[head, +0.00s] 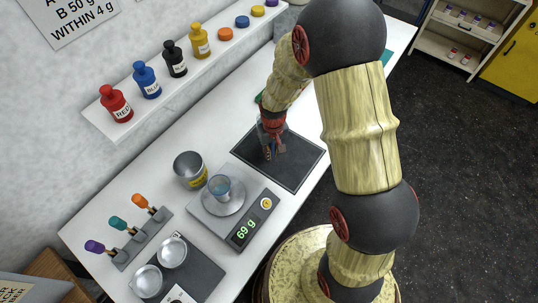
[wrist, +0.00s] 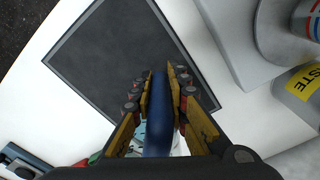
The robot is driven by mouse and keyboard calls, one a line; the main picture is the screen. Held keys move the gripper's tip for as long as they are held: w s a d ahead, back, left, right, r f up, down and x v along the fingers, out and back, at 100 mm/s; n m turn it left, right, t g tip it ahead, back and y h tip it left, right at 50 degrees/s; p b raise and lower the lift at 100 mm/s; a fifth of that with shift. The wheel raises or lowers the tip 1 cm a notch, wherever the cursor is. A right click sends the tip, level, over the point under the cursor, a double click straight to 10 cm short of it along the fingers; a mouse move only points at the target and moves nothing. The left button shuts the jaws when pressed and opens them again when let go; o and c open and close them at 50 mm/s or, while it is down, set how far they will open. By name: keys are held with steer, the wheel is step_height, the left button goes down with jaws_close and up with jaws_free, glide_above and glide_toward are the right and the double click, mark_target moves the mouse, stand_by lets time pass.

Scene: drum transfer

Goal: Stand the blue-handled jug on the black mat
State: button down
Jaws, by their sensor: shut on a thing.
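My gripper (head: 272,150) is over the left part of the black mat (head: 300,168) in the head view, pointing down. In the wrist view the fingers (wrist: 160,85) are closed on both sides of a blue handle (wrist: 158,115), which runs down the middle. A small pale, clear patch below the handle may be the jug's body; most of it is hidden by my gripper. The mat (wrist: 100,60) fills the upper middle of the wrist view and looks bare. I cannot tell the height of the jug above it.
A scale (head: 247,228) reading 69 g, with a clear cup (head: 220,187) on it, stands left of the mat. A metal waste can (head: 190,170) is behind it. A wall shelf (head: 160,97) holds coloured bottles. A tool rack (head: 143,238) and dark tray (head: 198,277) are at front left.

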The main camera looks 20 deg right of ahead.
steer(key=shift+w+a+f, duration=0.2)
steer(key=shift+w+f, duration=0.95)
steer(key=shift+f, duration=0.3)
steer(key=shift+w+f, duration=0.1)
steer(key=shift+f, duration=1.45)
steer(key=shift+f, duration=0.1)
steer(key=c, duration=1.7)
jaws_free()
steer(key=shift+c, duration=0.2)
steer(key=r, duration=1.2)
steer(key=shift+s, duration=0.2)
steer(key=shift+t, duration=0.6)
steer(key=r, duration=0.3)
steer(key=s+r, duration=0.1)
steer(key=r, duration=0.2)
steer(key=s+r, duration=0.1)
steer(key=r, duration=0.3)
steer(key=shift+d, duration=0.15)
steer(key=s+r+t, duration=0.4)
steer(key=s+r, duration=1.5)
steer(key=s, duration=0.1)
steer(key=shift+d+r, duration=0.15)
steer(key=shift+d, duration=0.3)
